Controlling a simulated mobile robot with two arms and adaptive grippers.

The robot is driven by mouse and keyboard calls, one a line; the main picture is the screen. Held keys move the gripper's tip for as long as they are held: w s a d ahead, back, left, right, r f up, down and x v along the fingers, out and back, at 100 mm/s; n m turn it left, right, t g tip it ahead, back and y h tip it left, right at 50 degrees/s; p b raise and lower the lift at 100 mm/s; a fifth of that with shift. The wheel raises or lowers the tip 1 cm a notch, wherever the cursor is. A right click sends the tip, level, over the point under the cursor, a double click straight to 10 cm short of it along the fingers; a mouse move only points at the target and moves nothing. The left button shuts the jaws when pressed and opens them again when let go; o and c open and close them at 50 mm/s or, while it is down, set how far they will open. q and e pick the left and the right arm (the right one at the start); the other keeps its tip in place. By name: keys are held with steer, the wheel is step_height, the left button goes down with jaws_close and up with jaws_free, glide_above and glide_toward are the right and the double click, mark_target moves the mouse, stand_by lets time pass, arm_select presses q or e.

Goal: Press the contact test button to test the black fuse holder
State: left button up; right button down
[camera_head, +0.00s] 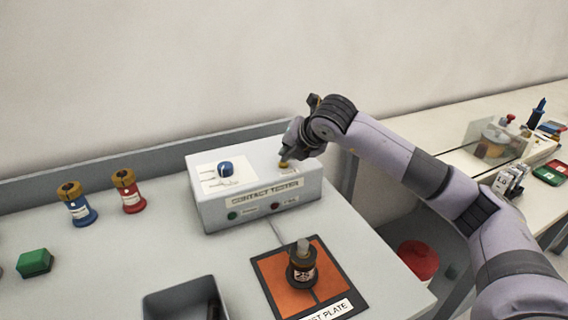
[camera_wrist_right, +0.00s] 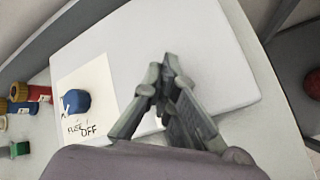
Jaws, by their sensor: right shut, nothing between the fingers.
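The contact tester (camera_head: 250,196) is a light grey box at the back of the table, with a blue knob (camera_head: 225,169) on a white label and two small indicators on its front. A small yellow button (camera_head: 283,164) is on its top at the right. My right gripper (camera_head: 284,160) is shut and empty, its tips right at the button; I cannot tell whether they touch it. In the right wrist view the tips hide the button, and the knob (camera_wrist_right: 76,102) shows beside "OFF". The black fuse holder (camera_head: 302,268) stands upright on the orange test plate (camera_head: 328,262). My left gripper is not in view.
A blue fuse holder (camera_head: 77,204) and a red one (camera_head: 128,191) stand to the left. A green block (camera_head: 35,263) lies near the left edge. A dark grey bin (camera_head: 178,299) is at the front. A second bench with small items is at the right.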

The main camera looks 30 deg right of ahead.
steer(key=shift+f, duration=0.1)
stand_by(0.4)
steer(key=shift+r, duration=0.45)
steer(key=shift+r+p, duration=1.25)
steer(key=shift+r, duration=1.7)
